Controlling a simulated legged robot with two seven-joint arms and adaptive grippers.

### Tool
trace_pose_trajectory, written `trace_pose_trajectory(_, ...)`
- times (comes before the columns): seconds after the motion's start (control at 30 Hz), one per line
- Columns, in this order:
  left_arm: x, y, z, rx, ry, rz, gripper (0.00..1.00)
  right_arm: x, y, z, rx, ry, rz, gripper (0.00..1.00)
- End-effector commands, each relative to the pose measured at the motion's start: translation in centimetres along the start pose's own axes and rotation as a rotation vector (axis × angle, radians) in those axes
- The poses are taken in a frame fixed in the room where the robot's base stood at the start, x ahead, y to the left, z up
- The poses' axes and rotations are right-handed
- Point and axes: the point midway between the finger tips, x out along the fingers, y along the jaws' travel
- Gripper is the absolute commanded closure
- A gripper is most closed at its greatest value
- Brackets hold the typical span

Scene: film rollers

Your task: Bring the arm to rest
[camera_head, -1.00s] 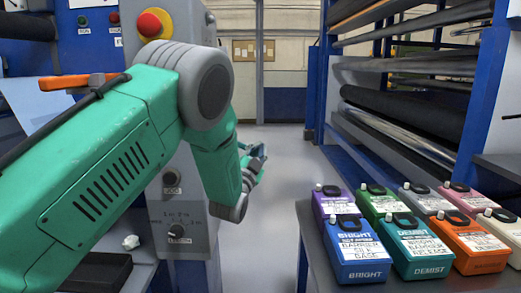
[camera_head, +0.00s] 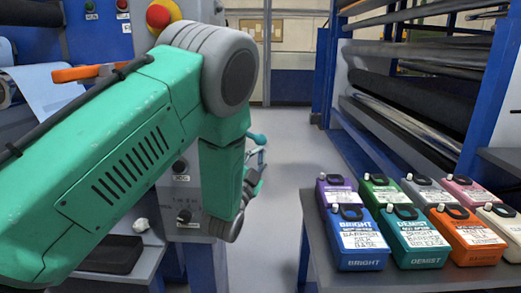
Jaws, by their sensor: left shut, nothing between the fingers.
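My left arm (camera_head: 110,165) is green with a grey elbow joint. It comes in from the left, bends in the middle of the picture and hangs down. My left gripper (camera_head: 259,150) is small and partly hidden behind the forearm and wrist. It is shut and empty, over the grey floor of the aisle, and touches nothing that I can see. My right gripper is not in view.
A grey control box with a red stop button (camera_head: 159,17) stands behind my left arm. Several coloured bottles, among them a blue one (camera_head: 356,240), stand on a grey table (camera_head: 325,275) at right. A blue roller rack (camera_head: 485,95) stands behind them. The aisle floor (camera_head: 285,180) is clear.

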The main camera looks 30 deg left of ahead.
Motion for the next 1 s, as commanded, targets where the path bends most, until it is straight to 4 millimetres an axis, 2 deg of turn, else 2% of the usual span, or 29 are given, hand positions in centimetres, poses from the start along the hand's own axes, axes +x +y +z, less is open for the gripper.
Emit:
trace_pose_trajectory(0.13,0.0,0.1,-0.4,0.001,0.004,0.001,1.0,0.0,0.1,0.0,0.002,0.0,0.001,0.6)
trace_pose_trajectory(0.47,-0.1,0.0,0.6,-0.008,-0.006,0.004,1.0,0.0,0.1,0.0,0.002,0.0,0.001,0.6)
trace_pose_trajectory(0.53,-0.6,0.6,1.1,-0.021,-0.032,0.031,1.0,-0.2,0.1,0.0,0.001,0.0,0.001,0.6)
trace_pose_trajectory(0.6,-1.9,2.2,2.2,-0.05,-0.094,0.092,1.0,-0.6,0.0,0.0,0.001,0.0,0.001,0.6)
trace_pose_trajectory(0.67,-3.9,4.1,3.5,-0.09,-0.178,0.169,1.0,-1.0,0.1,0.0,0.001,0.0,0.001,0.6)
trace_pose_trajectory(0.77,-9.0,7.9,6.3,-0.171,-0.372,0.327,1.0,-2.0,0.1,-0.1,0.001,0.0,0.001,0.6)
trace_pose_trajectory(0.87,-15.6,11.2,8.5,-0.25,-0.591,0.48,1.0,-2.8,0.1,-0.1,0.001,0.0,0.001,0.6)
trace_pose_trajectory(0.9,-18.5,12.2,9.2,-0.277,-0.68,0.535,1.0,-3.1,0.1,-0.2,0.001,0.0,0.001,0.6)
trace_pose_trajectory(0.97,-22.9,13.4,10.0,-0.316,-0.815,0.613,1.0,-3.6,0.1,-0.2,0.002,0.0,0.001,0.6)
trace_pose_trajectory(1.0,-25.9,13.9,10.4,-0.338,-0.905,0.66,1.0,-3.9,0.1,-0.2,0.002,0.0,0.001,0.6)
